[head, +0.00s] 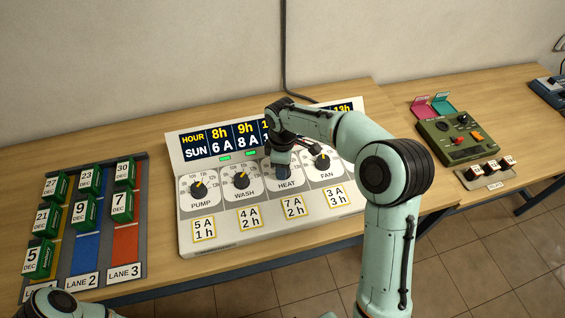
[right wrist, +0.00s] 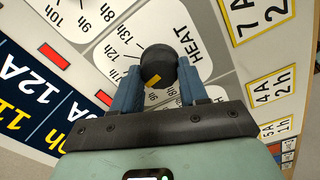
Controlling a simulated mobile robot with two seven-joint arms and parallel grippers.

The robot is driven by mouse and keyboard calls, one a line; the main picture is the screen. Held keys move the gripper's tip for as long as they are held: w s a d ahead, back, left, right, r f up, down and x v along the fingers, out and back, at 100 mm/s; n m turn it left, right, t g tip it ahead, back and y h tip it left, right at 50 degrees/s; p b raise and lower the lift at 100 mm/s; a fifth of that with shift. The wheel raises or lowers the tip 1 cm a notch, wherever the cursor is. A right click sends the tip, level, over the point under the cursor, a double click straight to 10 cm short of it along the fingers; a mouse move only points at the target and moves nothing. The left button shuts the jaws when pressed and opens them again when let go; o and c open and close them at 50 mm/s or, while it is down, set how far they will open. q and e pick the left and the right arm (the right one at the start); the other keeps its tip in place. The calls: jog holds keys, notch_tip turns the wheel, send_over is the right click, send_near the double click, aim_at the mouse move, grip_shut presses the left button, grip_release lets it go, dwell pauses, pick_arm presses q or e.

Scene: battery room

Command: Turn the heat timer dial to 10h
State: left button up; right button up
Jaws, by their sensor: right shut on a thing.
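The white timer panel (head: 224,212) stands on the bench with dials marked PUMP, WASH, HEAT and FAN. My right gripper (head: 283,170) reaches down over the HEAT dial and hides most of it in the head view. In the right wrist view, the gripper's blue fingers (right wrist: 158,88) are shut on the round black HEAT dial (right wrist: 159,60). Its yellow mark (right wrist: 152,82) shows between the fingers, but I cannot tell which hour it points to. The fingers cover part of the scale. Part of my left arm shows at the lower left, without its gripper.
The PUMP (head: 198,189), WASH (head: 241,180) and FAN (head: 322,161) dials flank the HEAT dial. My right arm hides part of the hour display (head: 220,140). A lane board (head: 104,215) with green blocks lies left. A green control box (head: 450,137) stands right.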

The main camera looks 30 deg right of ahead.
pick_arm(q)
jog(key=shift+w+r, duration=0.15)
jog(key=shift+r, duration=0.1)
pick_arm(e)
jog(key=shift+n, duration=0.5)
jog(key=o, duration=1.1)
jog(key=shift+c, duration=0.2)
jog(key=shift+r, duration=0.15)
pick_arm(q)
jog(key=shift+w+r+p, duration=1)
jog(key=shift+r, duration=0.15)
pick_arm(e)
notch_tip(320, 180, up, 13)
jog(key=shift+s, duration=0.2)
jog(key=shift+a, duration=0.1)
